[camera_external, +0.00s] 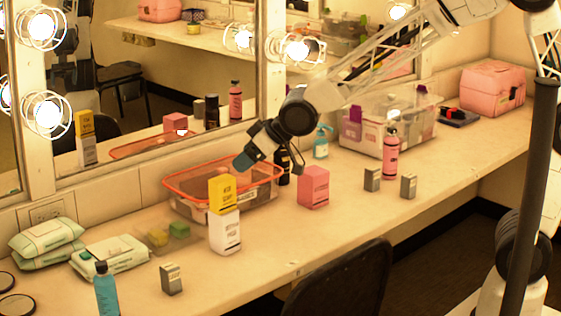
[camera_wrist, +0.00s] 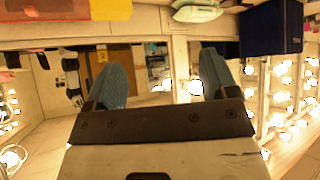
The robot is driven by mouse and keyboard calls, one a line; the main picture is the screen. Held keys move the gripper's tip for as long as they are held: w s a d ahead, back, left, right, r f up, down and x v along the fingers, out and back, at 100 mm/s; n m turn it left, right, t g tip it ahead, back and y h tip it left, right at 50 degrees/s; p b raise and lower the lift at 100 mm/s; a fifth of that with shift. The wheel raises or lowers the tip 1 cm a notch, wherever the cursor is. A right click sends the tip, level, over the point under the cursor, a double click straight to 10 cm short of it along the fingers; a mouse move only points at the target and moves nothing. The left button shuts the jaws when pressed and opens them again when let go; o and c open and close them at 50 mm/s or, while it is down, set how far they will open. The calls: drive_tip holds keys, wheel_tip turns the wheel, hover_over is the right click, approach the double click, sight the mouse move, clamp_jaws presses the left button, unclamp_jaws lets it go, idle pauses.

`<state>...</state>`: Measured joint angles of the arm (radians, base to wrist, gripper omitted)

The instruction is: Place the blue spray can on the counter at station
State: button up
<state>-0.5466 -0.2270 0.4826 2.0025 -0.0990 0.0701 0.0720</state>
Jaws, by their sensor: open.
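A blue can with a dark cap (camera_external: 105,290) stands upright at the front left of the counter (camera_external: 330,235) in the external view, its bottom cut off by the frame edge. I take it for the blue spray can. My gripper (camera_external: 246,163) is over the orange-rimmed clear bin, well to the right of and behind the can. In the wrist view my gripper (camera_wrist: 162,72) shows two blue-grey fingers spread apart with nothing between them. I cannot make out the can in the wrist view.
A yellow box sits on a white box (camera_external: 226,235) in front of the orange-rimmed bin (camera_external: 180,205). A pink box (camera_external: 313,187), small grey boxes (camera_external: 372,179) and a pink bottle (camera_external: 390,158) stand rightward. Wipe packs (camera_external: 110,254) lie behind the can. Mirrors line the back.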

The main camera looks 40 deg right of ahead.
drive_tip(key=s+d+r+m+g+h, duration=0.15)
drive_tip(key=s+d, duration=0.25)
drive_tip(key=d, duration=0.4)
drive_tip(key=s+d+r+m+h, duration=0.15)
drive_tip(key=s+d, duration=0.25)
drive_tip(key=d, duration=0.4)
drive_tip(key=s+d+r+m+g+h, duration=0.15)
drive_tip(key=s+d, duration=0.25)
drive_tip(key=d, duration=0.4)
drive_tip(key=s+d+m+g, duration=0.1)
drive_tip(key=s+d, duration=0.5)
drive_tip(key=s, duration=0.3)
drive_tip(key=s+d+m+g, duration=0.1)
drive_tip(key=s+d, duration=0.5)
drive_tip(key=s, duration=0.3)
drive_tip(key=shift+s+d+r, duration=0.15)
drive_tip(key=shift+d+r, duration=0.15)
drive_tip(key=shift+h, duration=0.25)
